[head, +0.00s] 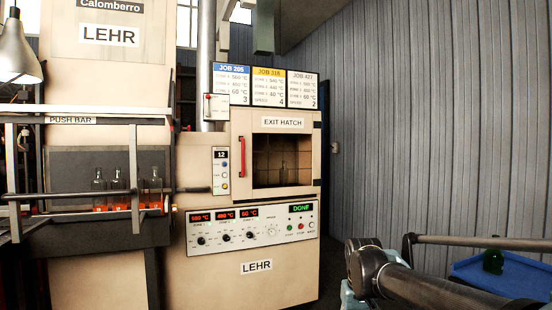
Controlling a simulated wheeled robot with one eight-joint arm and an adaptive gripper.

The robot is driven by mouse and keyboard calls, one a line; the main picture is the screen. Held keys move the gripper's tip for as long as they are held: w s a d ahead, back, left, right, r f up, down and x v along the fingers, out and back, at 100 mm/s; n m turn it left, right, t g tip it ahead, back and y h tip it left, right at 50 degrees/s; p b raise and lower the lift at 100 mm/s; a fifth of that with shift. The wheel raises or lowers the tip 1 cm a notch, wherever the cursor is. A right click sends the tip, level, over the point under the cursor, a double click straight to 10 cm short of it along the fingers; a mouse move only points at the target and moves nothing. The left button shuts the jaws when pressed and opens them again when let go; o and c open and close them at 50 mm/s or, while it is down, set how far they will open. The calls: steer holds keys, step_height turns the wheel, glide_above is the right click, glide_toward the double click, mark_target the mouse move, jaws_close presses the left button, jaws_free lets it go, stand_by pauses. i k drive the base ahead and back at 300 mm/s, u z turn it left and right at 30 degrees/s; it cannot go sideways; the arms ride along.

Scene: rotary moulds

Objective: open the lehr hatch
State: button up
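The exit hatch (247,195) is a beige panel on the front of the lehr (215,270), labelled EXIT HATCH. It has a dark, square window, and a faint upright shape, perhaps a bottle, shows behind it. A red vertical handle (242,157) is at the hatch's left edge. The hatch looks flush with the lehr's front, so it appears shut. My gripper is not in view; only links of my arm show at the bottom right, apart from the hatch.
Below the hatch, a control panel (270,240) has red temperature readouts and a green DONE display. At left are a push bar (75,196) and several clear bottles (117,190) on a red-orange strip. A blue tray (478,272) with a green object (493,261) is at right.

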mark_target(244, 123)
steer(key=u, duration=0.2)
steer(key=i, duration=1.3)
steer(key=u, duration=0.6)
